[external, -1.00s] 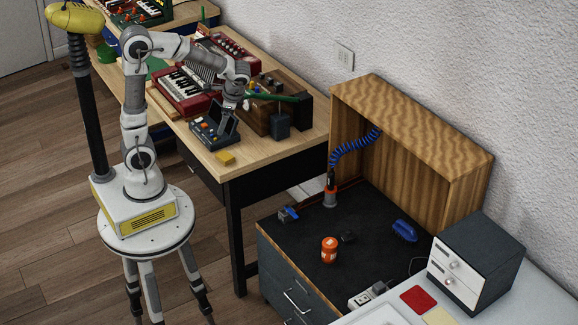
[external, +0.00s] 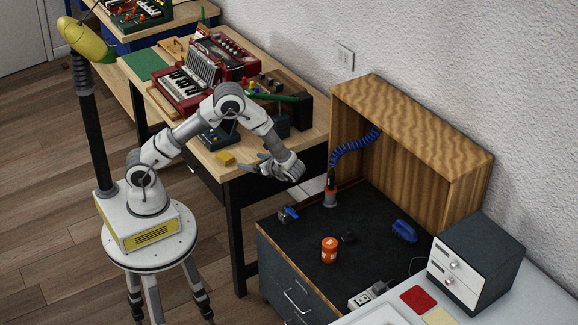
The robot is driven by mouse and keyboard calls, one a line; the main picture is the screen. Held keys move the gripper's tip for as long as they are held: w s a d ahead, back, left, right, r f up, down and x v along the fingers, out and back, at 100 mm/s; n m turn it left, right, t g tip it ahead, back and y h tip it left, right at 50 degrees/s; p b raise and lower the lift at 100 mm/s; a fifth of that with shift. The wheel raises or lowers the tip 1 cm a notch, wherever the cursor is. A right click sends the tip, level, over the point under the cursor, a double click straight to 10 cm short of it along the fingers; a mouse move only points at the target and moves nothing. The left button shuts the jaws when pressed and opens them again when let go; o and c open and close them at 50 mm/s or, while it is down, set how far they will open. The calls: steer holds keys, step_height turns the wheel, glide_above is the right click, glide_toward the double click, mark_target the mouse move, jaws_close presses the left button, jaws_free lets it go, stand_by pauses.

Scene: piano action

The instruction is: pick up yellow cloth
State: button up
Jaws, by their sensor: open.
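A small yellow folded piece (external: 226,159) lies near the front edge of the wooden desk; it may be the yellow cloth, but it is too small to be sure. A flat pale yellow square (external: 438,316) also lies on the light surface at the bottom right, cut by the picture's edge. My gripper (external: 246,168) is open and empty at the desk's front edge, with its fingers pointing left. It appears a little to the right of the small yellow piece, with a gap in the picture; its height above the desk is unclear.
A red accordion (external: 186,90), a dark device (external: 218,135) and a dark box (external: 280,125) are on the desk. The dark workbench (external: 300,240) carries an orange jar (external: 329,249) and a blue brush (external: 404,231). A red square (external: 418,299) lies beside the pale yellow one.

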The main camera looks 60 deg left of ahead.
mark_target(224, 155)
steer(key=b+x, duration=0.2)
steer(key=x, duration=1.5)
steer(key=shift+s+b, duration=0.15)
steer(key=shift+b, duration=0.2)
steer(key=c, duration=1.4)
steer(key=shift+r, duration=0.1)
